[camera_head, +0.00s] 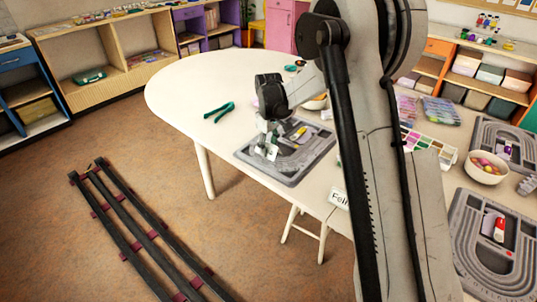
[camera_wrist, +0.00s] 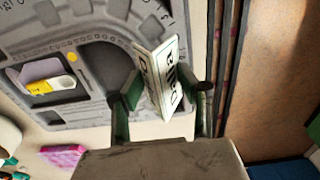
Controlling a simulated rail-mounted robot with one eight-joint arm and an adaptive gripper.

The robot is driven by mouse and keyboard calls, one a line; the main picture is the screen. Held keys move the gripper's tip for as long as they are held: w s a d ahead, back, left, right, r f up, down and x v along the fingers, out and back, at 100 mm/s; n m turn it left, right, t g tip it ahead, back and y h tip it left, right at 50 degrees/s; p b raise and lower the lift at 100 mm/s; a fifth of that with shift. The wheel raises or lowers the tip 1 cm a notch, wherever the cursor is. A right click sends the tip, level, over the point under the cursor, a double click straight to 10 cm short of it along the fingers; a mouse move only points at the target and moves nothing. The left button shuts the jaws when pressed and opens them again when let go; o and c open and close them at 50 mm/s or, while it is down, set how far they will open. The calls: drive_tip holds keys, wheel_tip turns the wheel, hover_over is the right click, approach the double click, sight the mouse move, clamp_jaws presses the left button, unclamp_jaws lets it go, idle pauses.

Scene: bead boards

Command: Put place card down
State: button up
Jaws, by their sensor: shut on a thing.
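In the wrist view, a white folded place card (camera_wrist: 165,75) with black lettering stands tilted between the fingers of my gripper (camera_wrist: 165,98). My gripper is shut on it, and the lettering cannot be fully read. Behind the card lies a grey bead board (camera_wrist: 95,22) with a curved groove. In the head view, my gripper (camera_head: 268,143) is over the left part of the grey bead board (camera_head: 288,178) near the table's front edge. The held card is hard to make out there. Whether it touches the board or table cannot be told.
Another place card (camera_head: 338,198) stands near the table edge, partly behind my arm. Green pliers (camera_head: 219,110) lie on the white table (camera_head: 178,88), whose left part is mostly clear. A bowl of beads (camera_head: 487,167) and more bead boards (camera_head: 468,228) are at the right.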

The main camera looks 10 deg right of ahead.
sight(268, 160)
drive_tip(key=shift+f, duration=1.6)
drive_tip(key=shift+f+b, duration=0.15)
drive_tip(key=shift+b, duration=0.15)
drive_tip(key=o, duration=0.7)
drive_tip(key=shift+o, duration=0.2)
